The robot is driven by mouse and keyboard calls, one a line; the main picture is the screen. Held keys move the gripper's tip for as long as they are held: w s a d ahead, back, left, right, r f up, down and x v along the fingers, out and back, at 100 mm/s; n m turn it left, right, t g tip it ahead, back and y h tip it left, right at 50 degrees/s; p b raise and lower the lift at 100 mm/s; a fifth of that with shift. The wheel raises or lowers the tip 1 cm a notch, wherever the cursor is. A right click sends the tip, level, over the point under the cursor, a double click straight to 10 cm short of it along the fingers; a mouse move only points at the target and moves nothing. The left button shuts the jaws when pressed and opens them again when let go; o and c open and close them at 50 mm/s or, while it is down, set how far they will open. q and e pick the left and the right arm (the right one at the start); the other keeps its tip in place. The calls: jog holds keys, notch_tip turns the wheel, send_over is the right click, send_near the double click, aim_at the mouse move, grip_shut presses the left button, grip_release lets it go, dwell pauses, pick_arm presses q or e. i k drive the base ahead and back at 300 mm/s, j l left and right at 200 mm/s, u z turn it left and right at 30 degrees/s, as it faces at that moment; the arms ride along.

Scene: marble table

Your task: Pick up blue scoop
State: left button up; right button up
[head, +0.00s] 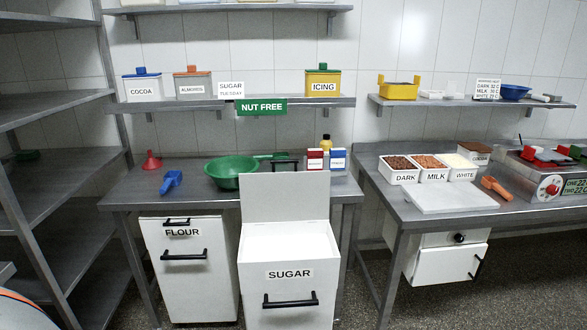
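A blue scoop (171,181) lies on the left part of the grey metal table (133,192), near its front edge. It is left of the green bowl (225,176) and in front of a red funnel (152,161). Nothing covers the scoop. Neither of my grippers shows in the head view.
A white flour bin (190,285) stands under the table. Shelving (60,187) is at the left. A second table (405,207) with an orange scoop (496,187) is at the right.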

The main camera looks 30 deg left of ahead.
aim_at(170, 183)
jog(key=u, duration=1.7)
